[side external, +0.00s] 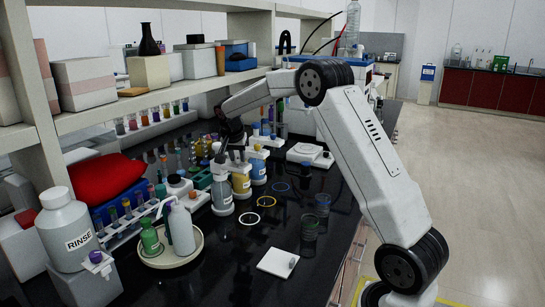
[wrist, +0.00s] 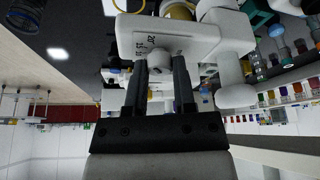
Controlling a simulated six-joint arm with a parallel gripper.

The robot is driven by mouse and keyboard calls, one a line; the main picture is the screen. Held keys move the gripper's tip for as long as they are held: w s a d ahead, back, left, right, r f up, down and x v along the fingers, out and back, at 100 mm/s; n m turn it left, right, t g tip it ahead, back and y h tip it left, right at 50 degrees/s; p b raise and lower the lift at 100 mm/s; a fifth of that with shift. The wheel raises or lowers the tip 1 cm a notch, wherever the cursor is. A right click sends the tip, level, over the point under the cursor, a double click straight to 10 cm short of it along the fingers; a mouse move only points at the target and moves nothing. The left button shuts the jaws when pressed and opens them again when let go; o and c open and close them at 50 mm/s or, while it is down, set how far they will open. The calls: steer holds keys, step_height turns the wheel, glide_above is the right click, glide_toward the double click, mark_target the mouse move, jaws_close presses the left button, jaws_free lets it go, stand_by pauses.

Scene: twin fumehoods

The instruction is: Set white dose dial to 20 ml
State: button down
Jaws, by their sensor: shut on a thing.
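Several pump-top dispenser bottles stand in a row on the black bench in the side view: one with pale grey contents (side external: 222,190), one yellow (side external: 241,181) and one blue (side external: 258,168). My gripper (side external: 236,153) is at the dispenser heads, close to the pale and yellow bottles. In the wrist view a white dispenser head (wrist: 190,36) with small dark scale marks fills the top middle. My gripper (wrist: 163,75) is shut on the white dose dial (wrist: 159,66), with a dark finger on each side of it.
A tray (side external: 170,260) with a green bottle (side external: 150,237) and a white squeeze bottle (side external: 181,229) stands at the front left. Coloured rings and glass beakers (side external: 309,226) lie right of the dispensers. A shelf (side external: 150,107) overhangs the bench behind.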

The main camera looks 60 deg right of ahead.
steer(key=shift+m, duration=0.5)
steer(key=shift+c, duration=2.2)
jaws_free()
steer(key=w+v, duration=0.1)
steer(key=v, duration=0.6)
steer(key=shift+s+a+r, duration=0.2)
steer(key=shift+s+r, duration=0.2)
steer(key=shift+s, duration=0.05)
steer(key=shift+a, duration=0.1)
